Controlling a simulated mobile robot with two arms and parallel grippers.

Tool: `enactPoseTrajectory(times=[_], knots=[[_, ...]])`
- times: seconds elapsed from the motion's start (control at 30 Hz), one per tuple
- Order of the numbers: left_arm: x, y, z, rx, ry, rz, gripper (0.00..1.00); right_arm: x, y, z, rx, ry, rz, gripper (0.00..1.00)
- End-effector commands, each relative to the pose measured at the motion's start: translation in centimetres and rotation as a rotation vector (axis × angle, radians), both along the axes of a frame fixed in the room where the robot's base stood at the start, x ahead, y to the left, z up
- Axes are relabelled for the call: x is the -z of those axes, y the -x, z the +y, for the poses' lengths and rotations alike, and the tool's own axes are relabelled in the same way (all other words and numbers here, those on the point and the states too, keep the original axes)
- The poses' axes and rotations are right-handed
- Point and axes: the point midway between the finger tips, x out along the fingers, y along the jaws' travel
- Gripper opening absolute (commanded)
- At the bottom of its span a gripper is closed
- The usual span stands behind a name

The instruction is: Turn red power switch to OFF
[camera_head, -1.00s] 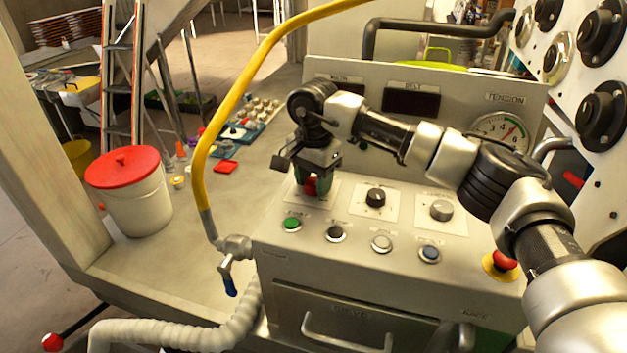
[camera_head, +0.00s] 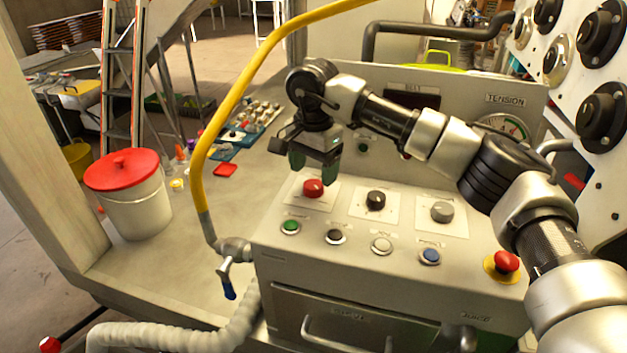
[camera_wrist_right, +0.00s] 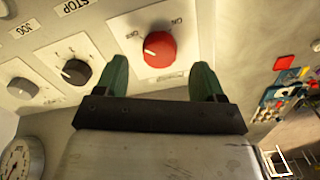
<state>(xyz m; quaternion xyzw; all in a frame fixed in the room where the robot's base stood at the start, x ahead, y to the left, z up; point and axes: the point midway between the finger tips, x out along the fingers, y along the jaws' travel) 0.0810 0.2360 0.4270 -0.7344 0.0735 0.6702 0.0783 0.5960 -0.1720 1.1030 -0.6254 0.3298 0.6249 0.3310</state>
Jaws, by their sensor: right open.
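The red power switch (camera_head: 313,188) is a round knob on a white plate at the left of the panel's sloped top. In the right wrist view the red knob (camera_wrist_right: 159,49) shows a white pointer mark on its left side, with small lettering on the plate above it. My right gripper (camera_head: 313,172) is above and behind the knob, apart from it. Its two green fingertips, also in the right wrist view (camera_wrist_right: 160,80), are spread wide with nothing between them. My left gripper is not in view.
Beside the switch are a black knob (camera_head: 375,199) and a grey knob (camera_head: 441,211). In front sit a green button (camera_head: 290,227), other buttons and a red emergency button (camera_head: 506,262). A yellow hose (camera_head: 228,105) rises at the panel's left.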

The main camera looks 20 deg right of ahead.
Motion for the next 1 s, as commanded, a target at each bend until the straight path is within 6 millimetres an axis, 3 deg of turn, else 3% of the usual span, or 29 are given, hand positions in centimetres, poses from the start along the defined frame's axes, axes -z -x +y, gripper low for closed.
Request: enactPoseTrajectory(times=[0.2,0.4,1.0], knots=[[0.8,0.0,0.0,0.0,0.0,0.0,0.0,-4.5,0.0,0.0,0.0,-0.001,-0.003,0.69],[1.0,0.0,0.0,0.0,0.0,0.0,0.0,-7.0,-0.1,0.0,0.001,0.0,-0.002,0.69],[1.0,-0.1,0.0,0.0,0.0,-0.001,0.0,-7.5,0.0,0.0,0.0,0.0,0.0,0.69]])
